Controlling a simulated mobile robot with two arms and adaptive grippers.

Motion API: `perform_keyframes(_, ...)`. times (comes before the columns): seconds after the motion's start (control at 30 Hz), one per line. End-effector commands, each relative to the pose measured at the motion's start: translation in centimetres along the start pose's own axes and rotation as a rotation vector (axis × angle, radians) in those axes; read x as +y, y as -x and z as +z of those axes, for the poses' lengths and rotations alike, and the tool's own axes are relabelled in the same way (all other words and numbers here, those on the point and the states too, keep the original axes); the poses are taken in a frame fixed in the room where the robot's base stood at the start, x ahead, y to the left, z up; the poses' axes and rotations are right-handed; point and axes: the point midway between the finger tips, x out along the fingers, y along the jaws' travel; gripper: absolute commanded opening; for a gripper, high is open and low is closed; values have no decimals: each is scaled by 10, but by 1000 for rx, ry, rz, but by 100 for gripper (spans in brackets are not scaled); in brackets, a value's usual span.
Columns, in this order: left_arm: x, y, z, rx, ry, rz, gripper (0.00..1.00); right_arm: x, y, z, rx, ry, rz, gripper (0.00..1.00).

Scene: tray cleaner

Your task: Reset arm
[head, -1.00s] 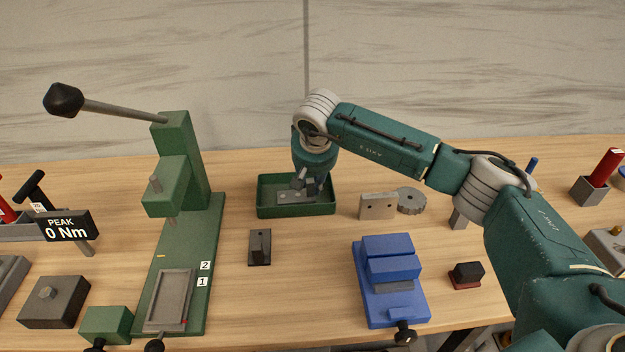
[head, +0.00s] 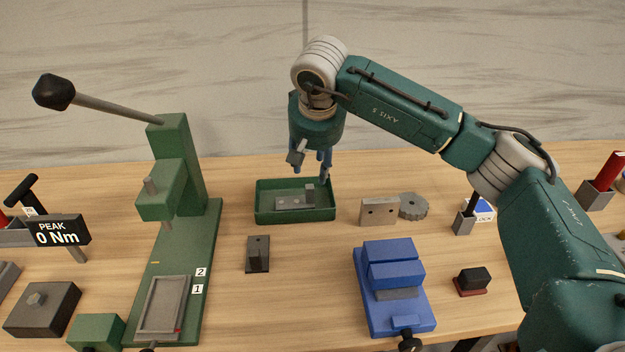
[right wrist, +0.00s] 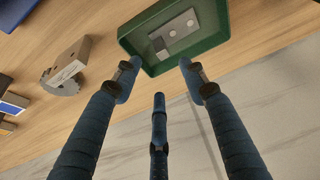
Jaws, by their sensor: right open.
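My right gripper (head: 312,168) is open and empty. It points down just above the green tray (head: 296,217). In the right wrist view its blue fingers (right wrist: 158,75) are spread apart near the rim of the tray (right wrist: 160,68). A grey metal plate with holes (head: 290,203) lies in the tray, with a small dark block (head: 310,191) at its right end. The plate also shows in the right wrist view (right wrist: 180,30), clear of the fingers. My left gripper is in neither view.
A green lever press (head: 180,160) stands left of the tray. A blue vise (head: 393,285) stands at front right. A grey block with two holes (head: 378,212) and a gear-like disc (head: 413,206) stand right of the tray.

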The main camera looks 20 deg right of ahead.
Motion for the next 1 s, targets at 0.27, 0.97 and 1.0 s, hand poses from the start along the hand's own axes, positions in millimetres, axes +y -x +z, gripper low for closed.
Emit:
perform_keyframes(0.27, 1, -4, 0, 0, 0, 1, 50, 0, 17, 0, -1, -1, 0, 42)
perform_keyframes(0.97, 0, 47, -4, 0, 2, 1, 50, 0, 64, -19, 0, -1, 0, 42)
perform_keyframes(1.0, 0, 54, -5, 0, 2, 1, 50, 0, 70, -22, -1, -1, 0, 42)
